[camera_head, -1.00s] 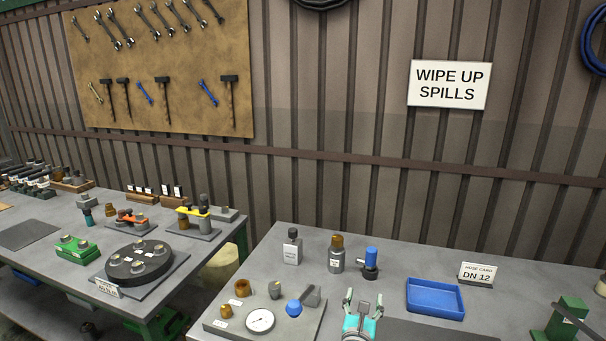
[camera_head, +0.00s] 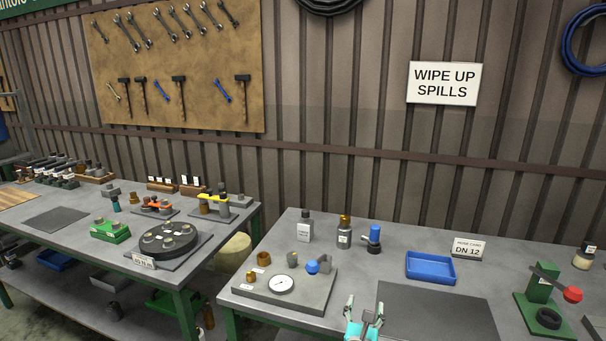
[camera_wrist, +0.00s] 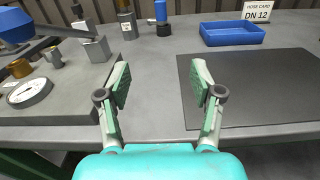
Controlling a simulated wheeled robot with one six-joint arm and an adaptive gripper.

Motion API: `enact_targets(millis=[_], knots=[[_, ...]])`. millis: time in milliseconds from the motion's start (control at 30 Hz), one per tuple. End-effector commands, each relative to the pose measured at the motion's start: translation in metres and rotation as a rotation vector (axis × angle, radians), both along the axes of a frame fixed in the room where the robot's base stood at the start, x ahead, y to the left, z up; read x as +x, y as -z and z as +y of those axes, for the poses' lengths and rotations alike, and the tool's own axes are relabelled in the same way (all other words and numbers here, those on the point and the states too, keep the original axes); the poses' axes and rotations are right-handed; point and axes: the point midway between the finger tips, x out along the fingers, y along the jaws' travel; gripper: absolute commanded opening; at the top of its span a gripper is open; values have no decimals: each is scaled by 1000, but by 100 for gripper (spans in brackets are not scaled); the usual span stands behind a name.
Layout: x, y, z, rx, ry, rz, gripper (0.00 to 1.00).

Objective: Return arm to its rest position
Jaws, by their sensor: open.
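My gripper (camera_head: 364,312) shows at the bottom of the head view, in front of the right bench (camera_head: 362,276). In the wrist view my gripper (camera_wrist: 160,84) has its two fingers wide apart with nothing between them. It is open and empty. Past the fingertips lie bare grey bench top and the left edge of a dark mat (camera_wrist: 255,88). The rest of my arm is out of the frame below.
A plate with a gauge (camera_head: 282,284) and small fittings lies left of my gripper. A blue tray (camera_head: 430,268), bottles (camera_head: 344,236) and a hose card (camera_head: 468,248) stand behind. A green press with a red knob (camera_head: 541,290) is at right. The dark mat is clear.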

Motion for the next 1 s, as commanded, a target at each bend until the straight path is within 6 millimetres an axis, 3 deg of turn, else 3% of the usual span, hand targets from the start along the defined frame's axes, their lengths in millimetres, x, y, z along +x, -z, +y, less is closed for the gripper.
enact_targets(millis=[267, 533, 800, 1000], knots=[[-28, 31, -2, 130, -34, -4, 66], [-79, 77, -6, 366, -77, -8, 66], [-176, 135, -11, 804, -113, -14, 66], [-255, 159, -13, 1158, -103, -23, 66]])
